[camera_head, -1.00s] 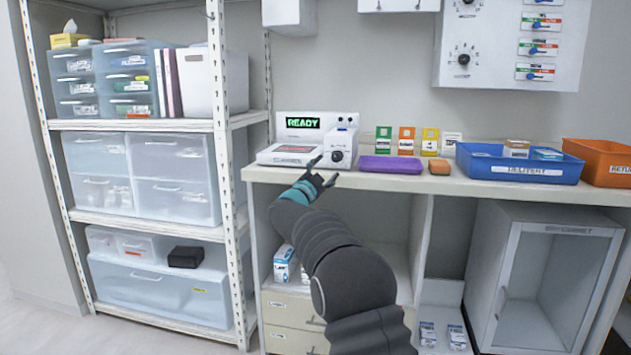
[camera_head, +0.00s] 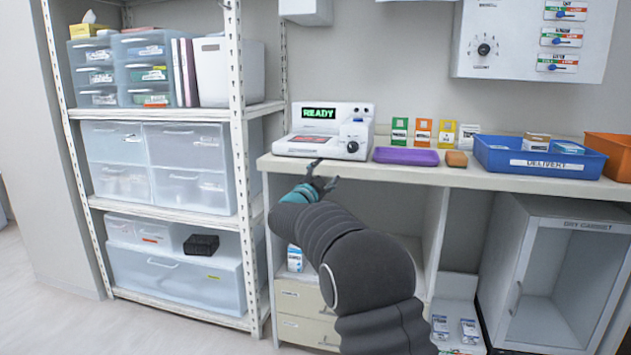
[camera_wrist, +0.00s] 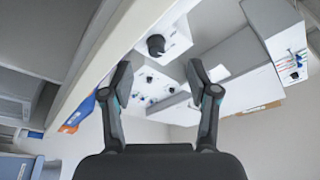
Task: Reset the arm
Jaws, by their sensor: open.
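My gripper (camera_head: 325,174) is open and empty in the head view. It is in front of the counter's front edge, below the white device with the READY display (camera_head: 323,131). My dark arm reaches up to it from the lower right. In the wrist view my gripper (camera_wrist: 160,78) shows two spread fingers with nothing between them. The counter's edge (camera_wrist: 118,48) runs slantwise beside the left finger, and wall boxes with knobs show beyond.
A shelf rack (camera_head: 240,150) stands left. A dry cabinet (camera_head: 560,270) is under the counter at right. Floor at lower left is clear.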

